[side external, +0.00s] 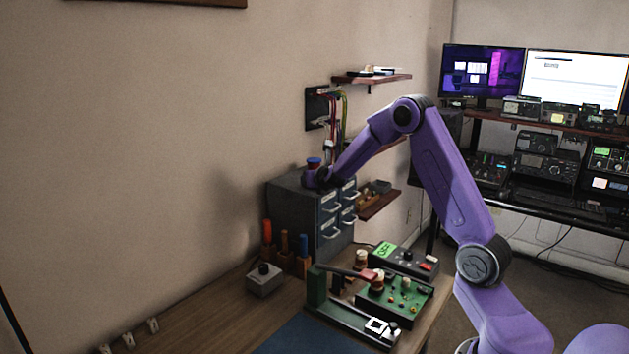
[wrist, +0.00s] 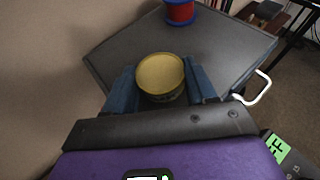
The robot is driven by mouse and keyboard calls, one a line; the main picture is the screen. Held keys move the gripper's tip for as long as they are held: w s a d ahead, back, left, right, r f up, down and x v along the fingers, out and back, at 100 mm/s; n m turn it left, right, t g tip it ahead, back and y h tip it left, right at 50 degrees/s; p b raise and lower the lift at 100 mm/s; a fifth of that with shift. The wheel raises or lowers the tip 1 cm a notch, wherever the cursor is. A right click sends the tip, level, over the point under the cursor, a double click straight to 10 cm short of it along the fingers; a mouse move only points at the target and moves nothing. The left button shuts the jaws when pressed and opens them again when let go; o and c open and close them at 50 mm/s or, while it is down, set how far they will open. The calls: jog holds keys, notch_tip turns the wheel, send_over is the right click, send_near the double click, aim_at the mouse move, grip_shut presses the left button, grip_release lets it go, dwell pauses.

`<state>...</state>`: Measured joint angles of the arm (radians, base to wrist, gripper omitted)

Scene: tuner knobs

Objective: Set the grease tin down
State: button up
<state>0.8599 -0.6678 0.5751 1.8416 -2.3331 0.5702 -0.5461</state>
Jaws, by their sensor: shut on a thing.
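The grease tin (wrist: 160,76) is a round tin with a dull gold lid, seen in the wrist view between my two blue fingers. My gripper (wrist: 162,85) is shut on it, one finger on each side. The grey drawer cabinet (side external: 289,206) is under my gripper in the side view, and its flat dark top (wrist: 115,57) fills much of the wrist view. I cannot tell whether the tin touches the cabinet top. In the side view my gripper (side external: 318,181) is at the cabinet's top, and the tin is hard to make out there.
A red and blue spool (wrist: 180,11) stands on the cabinet top beyond the tin. Wall shelves (side external: 372,78) and cables are behind. Screwdrivers in a wooden block (side external: 284,256), a small grey box (side external: 264,280) and a green circuit board (side external: 395,295) are on the bench. The cabinet top's left part is clear.

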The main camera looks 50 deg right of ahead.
jog(key=shift+f, duration=0.1)
jog(key=o, duration=1)
jog(key=shift+o, duration=0.2)
jog(key=shift+s+a+r, duration=0.15)
jog(key=shift+s+r, duration=0.05)
jog(key=shift+r, duration=0.05)
jog(key=v, duration=1.1)
jog(key=shift+s+a, duration=0.2)
jog(key=shift+a, duration=0.05)
